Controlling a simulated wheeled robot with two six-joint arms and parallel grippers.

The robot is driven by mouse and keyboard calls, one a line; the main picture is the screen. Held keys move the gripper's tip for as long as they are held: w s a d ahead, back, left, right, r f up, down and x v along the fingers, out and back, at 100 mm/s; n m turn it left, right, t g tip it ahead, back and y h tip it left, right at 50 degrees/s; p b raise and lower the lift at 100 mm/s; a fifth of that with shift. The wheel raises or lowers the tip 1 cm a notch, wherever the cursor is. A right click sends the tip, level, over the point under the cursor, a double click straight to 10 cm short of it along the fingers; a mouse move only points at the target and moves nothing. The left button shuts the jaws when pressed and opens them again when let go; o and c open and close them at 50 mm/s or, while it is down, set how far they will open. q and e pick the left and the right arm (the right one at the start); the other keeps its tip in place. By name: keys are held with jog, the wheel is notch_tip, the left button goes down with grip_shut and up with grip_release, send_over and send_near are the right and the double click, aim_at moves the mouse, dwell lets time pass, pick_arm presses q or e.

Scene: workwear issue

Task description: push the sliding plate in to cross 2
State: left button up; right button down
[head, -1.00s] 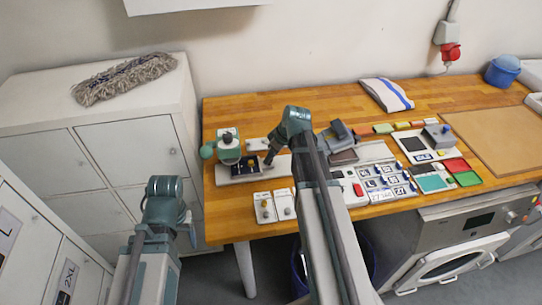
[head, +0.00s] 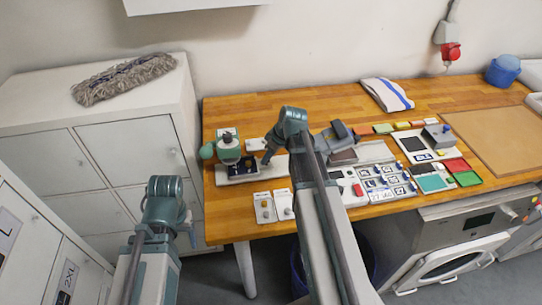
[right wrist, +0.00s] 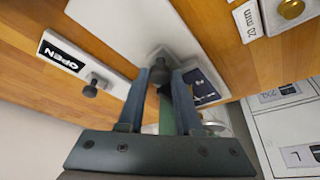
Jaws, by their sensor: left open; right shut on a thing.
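The pale sliding plate (head: 278,166) lies on the wooden worktop beside the small green press (head: 228,147); it also shows in the right wrist view (right wrist: 122,28). My right gripper (head: 267,158) is shut on the plate's dark knob (right wrist: 160,72), between its two blue fingers. A dark panel (head: 241,168) with small yellowish marks lies under the press, left of the gripper; a navy printed panel (right wrist: 203,88) shows beyond the fingers in the right wrist view. I cannot make out cross 2. My left gripper (head: 192,236) is open and empty, off the table's left end.
Two white cards with knobs (head: 272,206) lie at the front edge. The grey tool (head: 335,137) and several size cards (head: 383,183) are right of my right arm.

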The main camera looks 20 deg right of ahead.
aim_at(253, 163)
jog(key=a, duration=0.2)
jog(key=w+a, duration=0.1)
jog(key=a, duration=0.1)
jog(key=shift+s, duration=0.1)
jog(key=c, duration=1)
grip_release()
jog(key=o, duration=0.4)
jog(key=shift+a, duration=0.1)
jog(key=p+v, duration=1.2)
jog(key=v, duration=0.1)
jog(key=shift+d+r+p, duration=0.3)
jog(key=shift+p, duration=0.05)
jog(key=shift+s, duration=0.1)
